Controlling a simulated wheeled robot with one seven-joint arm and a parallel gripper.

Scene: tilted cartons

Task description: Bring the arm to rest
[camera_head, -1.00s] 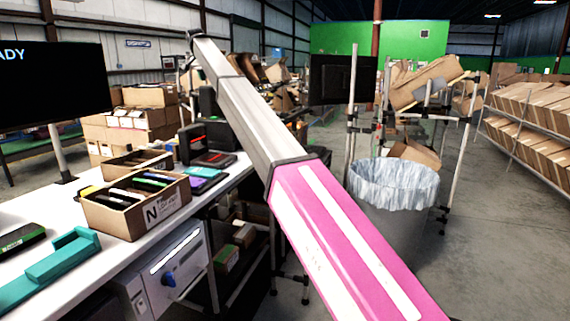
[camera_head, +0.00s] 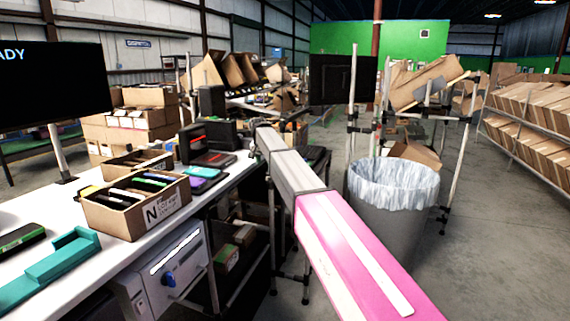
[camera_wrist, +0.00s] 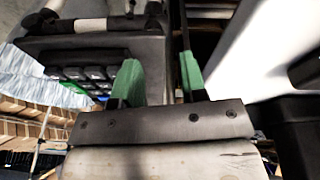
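My gripper (camera_wrist: 160,78) shows in the wrist view with two green-tipped fingers standing apart. I see nothing held between them. In the head view my white and pink arm (camera_head: 350,240) reaches from the lower right toward the white table's right edge. The gripper itself cannot be made out there; it is hidden behind the arm or too small to tell.
A white table (camera_head: 22,270) at left bears a carton of items (camera_head: 112,215), a teal holder (camera_head: 52,268) and a monitor (camera_head: 50,82). A lined grey bin (camera_head: 393,225) stands right of my arm. Carton shelves (camera_head: 535,125) stand far right. Floor at lower right is clear.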

